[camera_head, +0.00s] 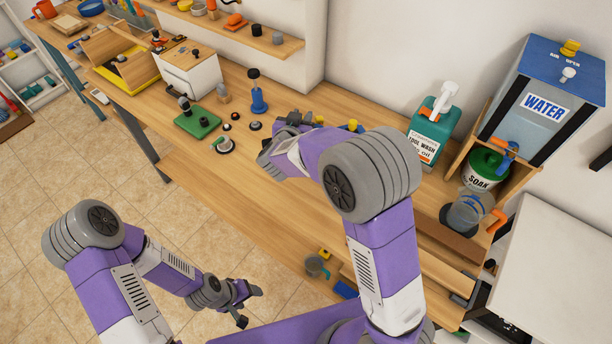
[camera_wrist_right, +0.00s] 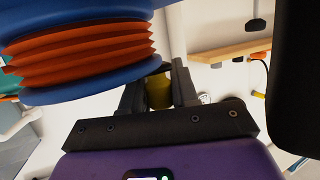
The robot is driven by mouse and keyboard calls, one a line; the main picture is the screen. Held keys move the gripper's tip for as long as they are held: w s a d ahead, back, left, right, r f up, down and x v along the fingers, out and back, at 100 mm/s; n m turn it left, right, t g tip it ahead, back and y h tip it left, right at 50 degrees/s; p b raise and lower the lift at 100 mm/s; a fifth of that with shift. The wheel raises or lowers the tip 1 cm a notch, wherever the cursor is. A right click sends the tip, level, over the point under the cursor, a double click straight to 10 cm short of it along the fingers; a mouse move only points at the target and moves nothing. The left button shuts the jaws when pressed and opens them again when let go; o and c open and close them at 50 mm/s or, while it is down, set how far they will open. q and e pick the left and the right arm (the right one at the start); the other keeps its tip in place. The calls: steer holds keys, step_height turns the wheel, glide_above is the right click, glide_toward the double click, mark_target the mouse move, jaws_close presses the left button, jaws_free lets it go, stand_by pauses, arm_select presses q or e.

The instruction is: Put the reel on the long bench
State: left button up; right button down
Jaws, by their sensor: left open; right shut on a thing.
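The reel (camera_wrist_right: 80,60), with blue rims and ribbed orange-red winding, fills the upper left of the right wrist view, close to the camera. My right gripper (camera_wrist_right: 158,88) is shut on a yellow part that appears to belong to it. In the head view my right gripper (camera_head: 304,118) is above the long bench (camera_head: 225,178), with a little yellow and blue showing beside it; my forearm hides most of the reel. The gap below the reel cannot be judged. My left gripper (camera_head: 248,303) is open and empty, low in front of the bench.
A green block (camera_head: 197,121), a blue stamp-like piece (camera_head: 258,98) and small knobs stand behind the bench's clear front area. A white box (camera_head: 190,72) stands further left. A green soap bottle (camera_head: 428,132) and a water tank (camera_head: 545,100) stand at right.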

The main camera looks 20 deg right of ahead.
steer(key=shift+s+a+f+m+g+h, duration=0.1)
steer(key=shift+a+f+m+g+h, duration=0.15)
steer(key=shift+a+m+h, duration=0.2)
steer(key=shift+s+a+f+m+g+h, duration=0.1)
steer(key=shift+a+f+m+g+h, duration=0.2)
steer(key=shift+a, duration=0.25)
steer(key=shift+a+f+b, duration=0.1)
steer(key=shift+f+b, duration=0.1)
steer(key=shift+b, duration=0.15)
step_height(320, 180, down, 9)
steer(key=b, duration=0.2)
steer(key=shift+f+b, duration=0.2)
steer(key=shift+b, duration=0.2)
steer(key=shift+f, duration=0.1)
steer(key=c, duration=0.9)
jaws_free()
steer(key=shift+f, duration=0.1)
steer(key=shift+o, duration=0.2)
